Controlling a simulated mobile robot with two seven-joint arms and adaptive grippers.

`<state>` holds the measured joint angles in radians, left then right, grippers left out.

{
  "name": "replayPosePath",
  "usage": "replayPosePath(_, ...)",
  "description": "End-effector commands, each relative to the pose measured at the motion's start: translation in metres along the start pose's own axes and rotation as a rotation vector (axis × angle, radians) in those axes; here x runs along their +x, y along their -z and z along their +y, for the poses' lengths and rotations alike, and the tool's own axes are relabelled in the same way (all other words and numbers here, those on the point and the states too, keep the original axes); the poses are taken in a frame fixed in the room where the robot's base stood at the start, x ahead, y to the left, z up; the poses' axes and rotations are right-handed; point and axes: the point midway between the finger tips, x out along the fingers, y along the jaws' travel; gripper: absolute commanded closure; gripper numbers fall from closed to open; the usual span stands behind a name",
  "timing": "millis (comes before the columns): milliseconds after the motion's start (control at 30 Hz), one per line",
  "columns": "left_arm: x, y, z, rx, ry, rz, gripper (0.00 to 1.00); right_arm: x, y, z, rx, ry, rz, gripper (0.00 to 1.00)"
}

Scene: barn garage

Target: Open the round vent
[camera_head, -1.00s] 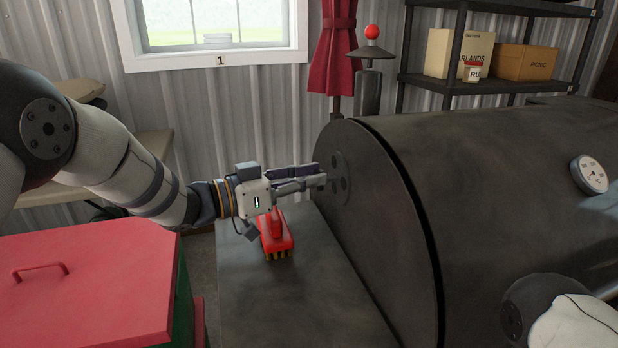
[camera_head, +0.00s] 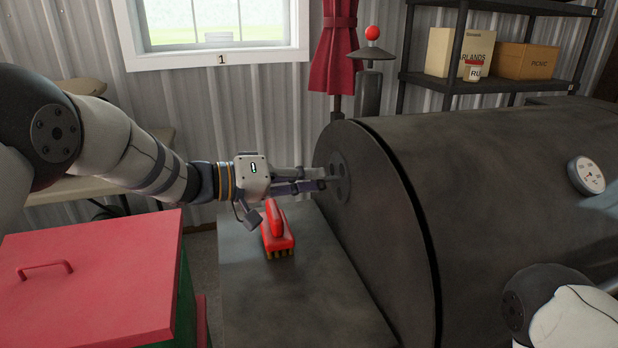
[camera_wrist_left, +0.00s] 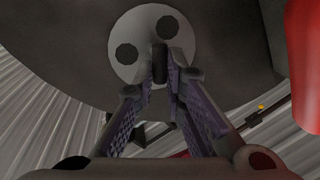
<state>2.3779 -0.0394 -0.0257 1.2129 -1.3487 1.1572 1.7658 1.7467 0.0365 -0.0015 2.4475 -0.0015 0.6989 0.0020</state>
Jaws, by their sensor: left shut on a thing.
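The round vent (camera_head: 341,171) is a dark disc with holes on the left end wall of the large dark grill (camera_head: 480,160). In the left wrist view the vent (camera_wrist_left: 126,53) looks lighter grey, with two dark round holes visible. A small dark tab (camera_wrist_left: 160,58) stands out from it. My left gripper (camera_head: 322,178) is at the vent, with its fingertips closed around the tab. The fingers hide the lower right part of the vent in the wrist view. Part of my right arm shows at the lower right, but its gripper is outside the view.
A red brush (camera_head: 277,232) lies on the grill's side shelf (camera_head: 300,300) below my left gripper. A red-lidded box (camera_head: 90,275) stands at the left. A shelf (camera_head: 480,82) with boxes is behind the grill. The shelf's front part is clear.

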Motion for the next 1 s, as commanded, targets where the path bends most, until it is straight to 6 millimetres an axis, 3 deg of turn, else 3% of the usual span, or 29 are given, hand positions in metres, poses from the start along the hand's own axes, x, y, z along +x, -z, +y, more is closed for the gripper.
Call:
replayPosePath(300,0.0002,-0.0005,-0.0016,-0.1,0.0,-0.021,1.0,0.002,-0.0009,0.0001,0.0,0.0,-0.005,0.6)
replayPosePath(800,0.0001,-0.0005,-0.0015,-0.118,0.0,-0.024,1.0,0.0021,-0.001,0.0001,-0.001,0.0,-0.005,0.6)
replayPosePath(833,0.0001,-0.0005,-0.0015,-0.117,0.0,-0.024,0.86,0.0021,-0.001,0.0001,-0.001,0.0,-0.005,0.6)
replayPosePath(900,0.0001,-0.0005,-0.0014,-0.117,0.0,-0.024,0.7,0.0021,-0.001,0.0001,-0.001,0.0,-0.005,0.6)
replayPosePath(1000,0.0001,-0.0002,-0.0013,-0.116,0.0,-0.024,0.69,0.0021,-0.001,0.0001,-0.001,0.0,-0.005,0.6)
